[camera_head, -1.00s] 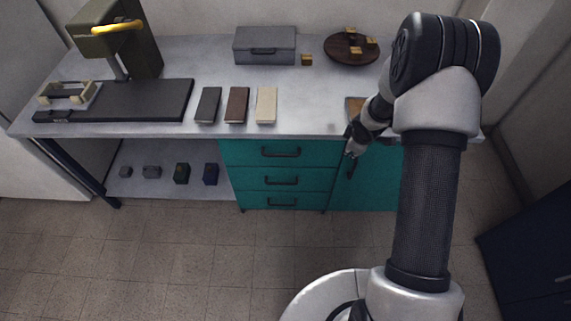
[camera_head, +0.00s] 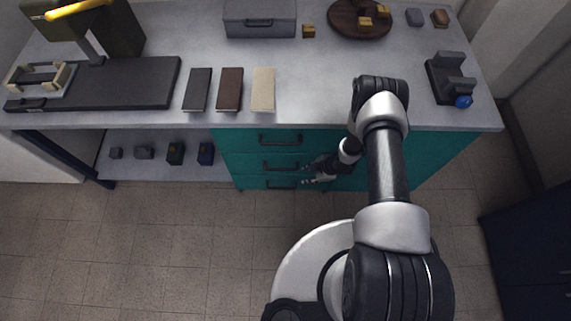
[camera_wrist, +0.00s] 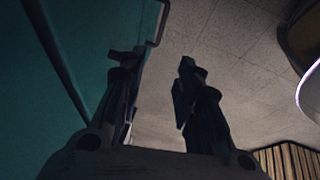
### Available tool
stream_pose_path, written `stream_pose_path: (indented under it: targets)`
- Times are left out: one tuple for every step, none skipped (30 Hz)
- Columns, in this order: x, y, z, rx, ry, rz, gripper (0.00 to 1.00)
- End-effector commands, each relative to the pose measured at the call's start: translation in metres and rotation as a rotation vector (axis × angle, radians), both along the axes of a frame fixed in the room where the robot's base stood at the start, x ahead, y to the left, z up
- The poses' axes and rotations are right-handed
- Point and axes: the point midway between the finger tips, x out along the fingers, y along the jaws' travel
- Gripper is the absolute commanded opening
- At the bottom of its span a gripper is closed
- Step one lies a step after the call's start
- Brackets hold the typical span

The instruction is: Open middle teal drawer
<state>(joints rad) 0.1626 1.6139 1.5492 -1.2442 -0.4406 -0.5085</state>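The teal drawer unit stands under the worktop, with its drawers stacked and looking shut in the head view. The middle teal drawer (camera_head: 245,164) has a dark bar handle (camera_head: 281,167). My gripper (camera_head: 305,174) is just right of that handle, fingers pointing left, low in front of the unit. In the wrist view my gripper (camera_wrist: 156,66) has its two fingers apart with nothing between them. A teal front (camera_wrist: 90,35) fills the left side there, and a dark bar (camera_wrist: 158,22) shows beyond the left finger. Contact with the handle cannot be told.
The top drawer handle (camera_head: 280,140) and the bottom drawer handle (camera_head: 282,185) are close above and below. The worktop (camera_head: 320,90) overhangs the drawers and carries a grey box (camera_head: 260,20), several flat blocks and a round wooden tray (camera_head: 345,27). Tiled floor (camera_head: 150,250) in front is clear.

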Motion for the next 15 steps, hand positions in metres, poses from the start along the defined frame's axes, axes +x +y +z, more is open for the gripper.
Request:
stream_pose_path:
  targets:
    - [0.005, 0.011, -0.002, 0.0, -0.002, 0.006, 0.32]
    - [0.008, 0.017, -0.002, -0.001, -0.003, 0.006, 0.32]
    - [0.012, 0.025, -0.002, -0.001, -0.002, 0.007, 0.32]
    - [0.014, 0.031, -0.002, -0.001, -0.002, 0.007, 0.32]
    - [0.017, 0.037, -0.002, -0.001, -0.002, 0.007, 0.32]
    - [0.021, 0.045, -0.002, -0.001, -0.002, 0.007, 0.32]
    - [0.024, 0.051, -0.002, -0.001, -0.002, 0.005, 0.32]
    - [0.027, 0.057, -0.002, -0.001, -0.002, 0.005, 0.32]
    - [0.031, 0.064, -0.002, -0.001, -0.003, 0.005, 0.32]
    - [0.034, 0.07, -0.002, -0.001, -0.003, 0.004, 0.32]
    - [0.036, 0.075, -0.002, -0.001, -0.002, 0.005, 0.32]
    - [0.038, 0.081, -0.002, -0.002, -0.001, 0.003, 0.32]
    - [0.04, 0.086, -0.002, -0.002, -0.001, 0.003, 0.32]
    - [0.041, 0.087, -0.006, -0.002, 0.001, 0.0, 0.32]
    - [0.041, 0.088, -0.013, -0.002, 0.001, -0.001, 0.32]
